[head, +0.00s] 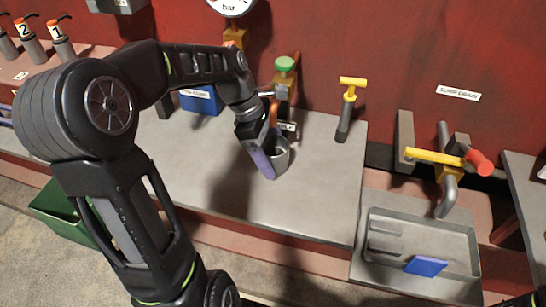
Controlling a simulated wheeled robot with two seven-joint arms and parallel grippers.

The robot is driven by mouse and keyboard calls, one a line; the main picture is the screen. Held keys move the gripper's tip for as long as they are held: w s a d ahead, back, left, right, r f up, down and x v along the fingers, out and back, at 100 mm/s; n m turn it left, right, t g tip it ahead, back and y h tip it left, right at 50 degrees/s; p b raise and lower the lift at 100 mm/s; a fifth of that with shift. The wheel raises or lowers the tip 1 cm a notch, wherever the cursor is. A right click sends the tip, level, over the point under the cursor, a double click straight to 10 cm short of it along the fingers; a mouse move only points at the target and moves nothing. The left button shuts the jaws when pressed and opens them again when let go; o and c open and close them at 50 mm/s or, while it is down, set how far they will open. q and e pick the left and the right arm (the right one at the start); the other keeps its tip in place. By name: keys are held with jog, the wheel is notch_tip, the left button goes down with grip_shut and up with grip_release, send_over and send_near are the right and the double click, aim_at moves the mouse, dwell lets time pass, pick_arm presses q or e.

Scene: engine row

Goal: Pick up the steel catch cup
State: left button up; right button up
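The steel catch cup (282,158) is a small grey cup on the grey bench top, near the middle of the head view. It stands below a tap with a green knob. My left gripper (262,158) reaches down from the left at the cup's near left side and covers part of it. A purple-grey finger lies against or just in front of the cup's side; I cannot tell if it touches. The other finger is hidden, so the grip cannot be judged. My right gripper is not in view.
The green-knobbed tap (285,68) and a yellow-handled valve (349,98) stand behind the cup. A blue box (201,101) is at the back left. The bench top (320,205) right of the cup is clear.

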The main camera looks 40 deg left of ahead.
pick_arm(q)
jog(key=c, duration=1.3)
jog(key=shift+r, duration=0.1)
